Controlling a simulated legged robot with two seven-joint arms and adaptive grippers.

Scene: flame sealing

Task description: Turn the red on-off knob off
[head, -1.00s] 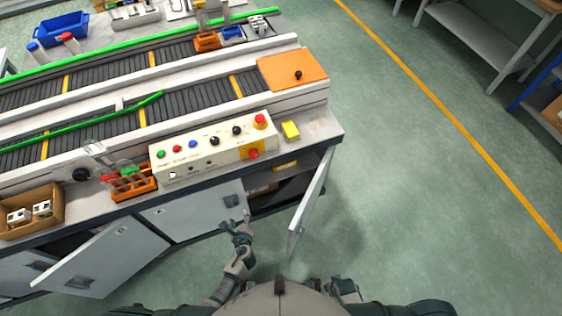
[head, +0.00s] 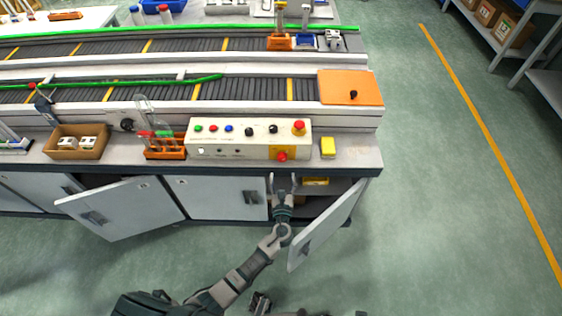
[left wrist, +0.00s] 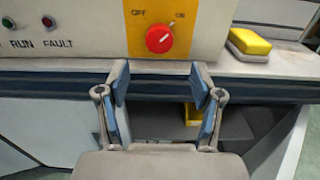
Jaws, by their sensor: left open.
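The red on-off knob (head: 282,156) sits on a yellow plate low on the right of the cream control box (head: 218,151). In the left wrist view the knob (left wrist: 159,39) shows between the OFF and ON labels, and its pale mark seems to slant toward ON. My left gripper (head: 283,180) is open and empty, below and in front of the knob. In the left wrist view its two fingers (left wrist: 159,82) stand apart below the knob, not touching it. A dark part at the bottom edge of the head view may be my right gripper; its jaws are unclear.
A red emergency button (head: 299,127) is on top of the box. A yellow block (head: 328,148) lies to its right. An open cabinet door (head: 325,228) hangs below, right of my left arm. An orange rack (head: 165,149) stands left of the box.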

